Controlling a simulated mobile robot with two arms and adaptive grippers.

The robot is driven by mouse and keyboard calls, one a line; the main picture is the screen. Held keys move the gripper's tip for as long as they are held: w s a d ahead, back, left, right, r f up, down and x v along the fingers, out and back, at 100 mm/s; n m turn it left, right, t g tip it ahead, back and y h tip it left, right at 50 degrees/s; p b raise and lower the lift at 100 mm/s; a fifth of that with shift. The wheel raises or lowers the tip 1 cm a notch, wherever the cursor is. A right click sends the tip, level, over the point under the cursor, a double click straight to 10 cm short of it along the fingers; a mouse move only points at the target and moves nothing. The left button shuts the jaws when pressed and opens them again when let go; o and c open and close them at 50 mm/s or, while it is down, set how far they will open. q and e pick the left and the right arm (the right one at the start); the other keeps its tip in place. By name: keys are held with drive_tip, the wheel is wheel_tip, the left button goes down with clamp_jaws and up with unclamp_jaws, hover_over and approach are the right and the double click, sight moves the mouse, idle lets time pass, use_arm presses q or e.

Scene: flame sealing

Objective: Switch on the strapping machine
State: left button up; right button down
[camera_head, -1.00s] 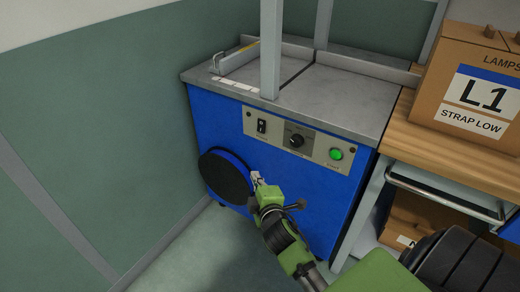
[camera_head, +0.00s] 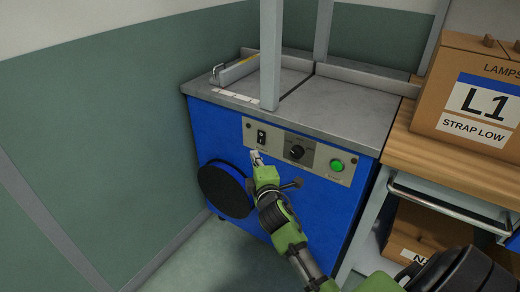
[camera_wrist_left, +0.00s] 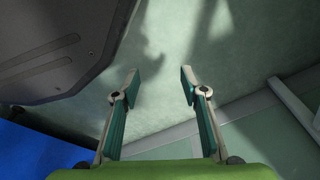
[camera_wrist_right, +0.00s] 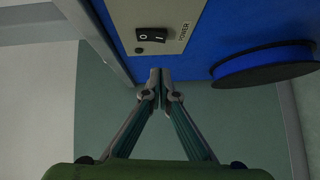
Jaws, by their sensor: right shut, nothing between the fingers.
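The strapping machine (camera_head: 290,205) is a blue cabinet with a grey metal top. Its front panel carries a black power rocker switch (camera_head: 262,136), a dark knob (camera_head: 297,152) and a green button (camera_head: 337,165). My right gripper (camera_head: 255,156) is shut and empty, just below the switch. In the right wrist view the switch (camera_wrist_right: 151,34), marked O and I, sits beyond the closed fingertips (camera_wrist_right: 160,72), with a visible gap between. My left gripper (camera_wrist_left: 160,75) is open and empty over the floor; it does not show in the head view.
A round black disc (camera_head: 226,188) sticks out from the machine's front, left of my right arm. A wooden bench (camera_head: 445,160) with a cardboard box labelled L1 (camera_head: 470,95) stands at the right. A green wall (camera_head: 90,130) is at the left.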

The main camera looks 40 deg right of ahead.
sight(259, 142)
use_arm(q)
drive_tip(key=shift+w+r, duration=0.6)
drive_tip(key=shift+r, duration=0.3)
use_arm(e)
drive_tip(key=shift+w+d+f, duration=0.2)
drive_tip(key=shift+w+d, duration=0.9)
drive_tip(key=shift+d, duration=0.1)
drive_tip(key=shift+w+d+f, duration=0.2)
drive_tip(key=shift+w+d, duration=0.85)
drive_tip(key=shift+d, duration=0.15)
use_arm(q)
drive_tip(key=shift+b, duration=0.3)
use_arm(e)
drive_tip(key=shift+w+d+b, duration=0.1)
drive_tip(key=shift+d+b, duration=0.15)
drive_tip(key=shift+b, duration=0.4)
use_arm(q)
drive_tip(key=r, duration=0.1)
drive_tip(key=w+r, duration=0.1)
drive_tip(key=r, duration=0.1)
drive_tip(key=w+r, duration=0.1)
drive_tip(key=shift+d+r, duration=0.15)
drive_tip(key=shift+d, duration=0.05)
use_arm(e)
drive_tip(key=shift+f, duration=0.1)
